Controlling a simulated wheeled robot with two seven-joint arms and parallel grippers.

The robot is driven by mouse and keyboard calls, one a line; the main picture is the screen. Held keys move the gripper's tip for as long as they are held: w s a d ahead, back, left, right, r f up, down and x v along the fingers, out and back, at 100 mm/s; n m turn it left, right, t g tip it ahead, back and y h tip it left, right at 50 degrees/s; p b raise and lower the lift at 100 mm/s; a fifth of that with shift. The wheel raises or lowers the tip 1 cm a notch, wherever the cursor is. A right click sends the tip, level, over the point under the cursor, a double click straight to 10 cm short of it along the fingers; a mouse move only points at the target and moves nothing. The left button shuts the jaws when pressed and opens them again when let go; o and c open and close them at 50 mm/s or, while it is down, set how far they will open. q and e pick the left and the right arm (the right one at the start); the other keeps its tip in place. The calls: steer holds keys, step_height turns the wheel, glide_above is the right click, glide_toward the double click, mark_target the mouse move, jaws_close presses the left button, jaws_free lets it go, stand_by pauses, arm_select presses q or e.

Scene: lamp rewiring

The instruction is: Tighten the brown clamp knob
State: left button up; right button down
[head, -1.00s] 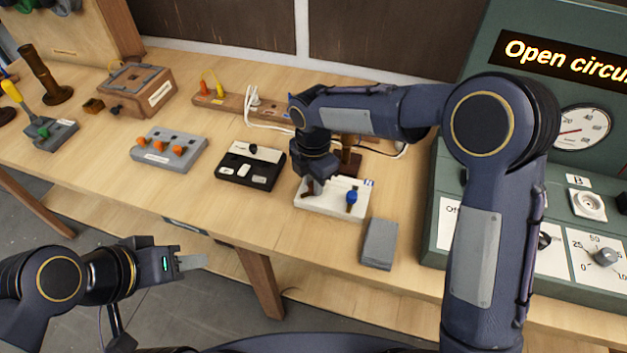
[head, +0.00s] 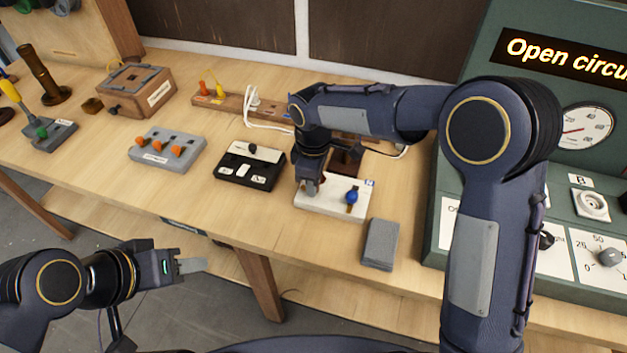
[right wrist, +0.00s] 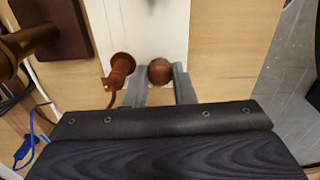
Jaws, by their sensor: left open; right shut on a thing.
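The white block (head: 330,208) lies near the table's front edge, with a blue knob (head: 352,196) on its right part. The round brown clamp knob (right wrist: 160,71) shows between my right gripper's fingers in the right wrist view. My right gripper (head: 311,188) is down at the block's left part and shut on this knob; it also shows in the right wrist view (right wrist: 160,82). In the head view the gripper hides most of the knob. A red-brown flanged piece (right wrist: 122,68) stands just left of the fingers. My left gripper (head: 193,265) is open and empty in front of the table.
A black switch block (head: 250,166) stands left of the white block, and a grey block with orange levers (head: 167,150) further left. A grey slab (head: 380,244) lies to the right. A green panel (head: 480,190) reading "Open circu..." stands at the right.

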steer(key=m, duration=0.4)
steer(key=shift+m, duration=0.3)
steer(key=m, duration=0.3)
steer(key=shift+r+m, duration=0.1)
steer(key=shift+m, duration=0.2)
steer(key=m, duration=0.3)
steer(key=shift+m, duration=2.2)
steer(key=c, duration=1.2)
jaws_free()
